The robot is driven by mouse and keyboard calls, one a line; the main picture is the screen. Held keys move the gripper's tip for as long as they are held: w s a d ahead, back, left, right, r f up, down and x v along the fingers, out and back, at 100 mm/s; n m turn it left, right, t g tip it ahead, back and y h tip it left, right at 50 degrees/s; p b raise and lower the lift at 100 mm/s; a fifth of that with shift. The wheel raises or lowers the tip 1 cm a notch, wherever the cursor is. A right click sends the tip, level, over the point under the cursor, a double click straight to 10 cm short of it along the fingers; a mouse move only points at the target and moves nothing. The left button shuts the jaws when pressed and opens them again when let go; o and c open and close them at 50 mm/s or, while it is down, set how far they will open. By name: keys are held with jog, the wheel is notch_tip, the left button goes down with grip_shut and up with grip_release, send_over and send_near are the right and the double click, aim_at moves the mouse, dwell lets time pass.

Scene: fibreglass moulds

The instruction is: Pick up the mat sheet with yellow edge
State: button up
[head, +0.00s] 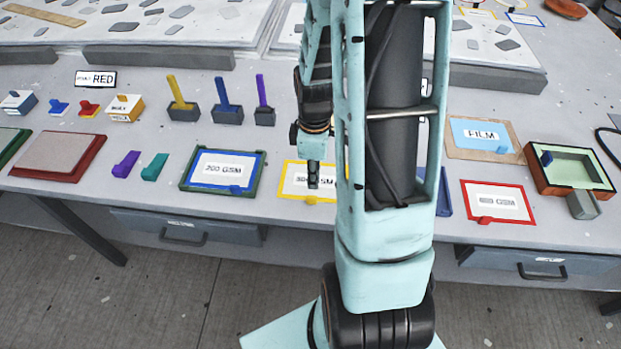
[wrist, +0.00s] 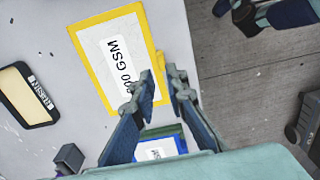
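The mat sheet with yellow edge (head: 290,194) lies flat on the table near its front edge, to the left of my upright arm. It is white with a GSM label, partly hidden by my gripper in the head view. In the wrist view the yellow-edged sheet (wrist: 96,58) fills the upper middle. My gripper (head: 313,184) points down over the sheet's front part. In the wrist view my gripper (wrist: 160,84) has its two fingers apart, with a small yellow part of the sheet's near edge showing between them. I cannot tell whether the fingers touch it.
A blue-edged sheet in a green tray (head: 183,184) lies just left. A red-edged sheet (head: 528,219) and an open green-and-orange box (head: 530,175) are on the right. Small coloured blocks and holders stand to the left. A RESIN-labelled item (wrist: 15,90) shows in the wrist view.

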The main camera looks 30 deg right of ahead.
aim_at(312, 196)
notch_tip(312, 196, down, 4)
jog(key=shift+r, duration=0.15)
jog(key=shift+w+a+f+p, duration=0.15)
jog(key=shift+f+p, duration=0.35)
jog(key=shift+f, duration=2.1)
grip_shut()
jog(key=shift+r, duration=0.1)
